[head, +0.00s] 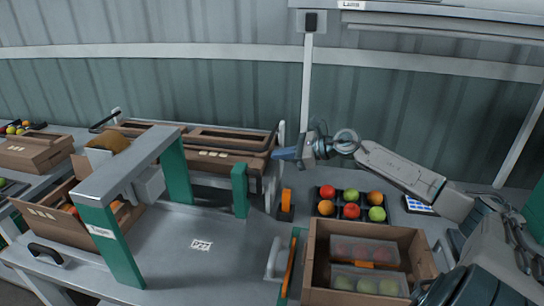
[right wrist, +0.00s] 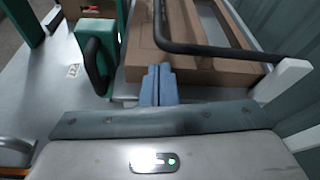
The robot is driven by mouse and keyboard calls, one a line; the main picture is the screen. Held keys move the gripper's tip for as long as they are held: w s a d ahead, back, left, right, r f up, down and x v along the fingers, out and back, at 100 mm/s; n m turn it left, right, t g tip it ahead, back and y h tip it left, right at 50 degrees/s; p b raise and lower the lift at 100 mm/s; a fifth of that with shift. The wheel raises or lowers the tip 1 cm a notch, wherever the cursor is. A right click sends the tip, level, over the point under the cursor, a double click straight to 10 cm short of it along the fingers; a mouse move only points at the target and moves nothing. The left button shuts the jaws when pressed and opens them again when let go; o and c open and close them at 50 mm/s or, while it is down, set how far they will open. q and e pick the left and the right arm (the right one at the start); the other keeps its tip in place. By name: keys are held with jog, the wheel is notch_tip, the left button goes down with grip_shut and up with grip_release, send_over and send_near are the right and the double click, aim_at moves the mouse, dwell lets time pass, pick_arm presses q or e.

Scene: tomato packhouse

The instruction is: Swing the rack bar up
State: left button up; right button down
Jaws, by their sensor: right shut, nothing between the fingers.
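The dark rack bar (right wrist: 225,50) lies low over the brown cardboard boxes in the right wrist view, bending near its left end and running to a white bracket (right wrist: 291,72) at right. In the head view the bar (head: 271,140) shows at the right end of the boxes, beside a white post. My right gripper (head: 279,154) is shut and empty, just right of that end. In the right wrist view its blue-grey fingertips (right wrist: 158,70) are together, below the bar in the picture; I cannot tell whether they touch it. My left gripper is not in view.
A green-legged grey frame (head: 130,165) spans the metal table (head: 180,262) at left. An open cardboard box (head: 420,250) with packed tomatoes stands front right, a dark tray of tomatoes (head: 338,208) behind it. The table's middle is mostly clear. A corrugated wall closes the back.

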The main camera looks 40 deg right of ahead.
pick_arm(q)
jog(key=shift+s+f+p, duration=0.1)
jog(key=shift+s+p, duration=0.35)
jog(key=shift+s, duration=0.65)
pick_arm(e)
jog(key=shift+x, duration=1.55)
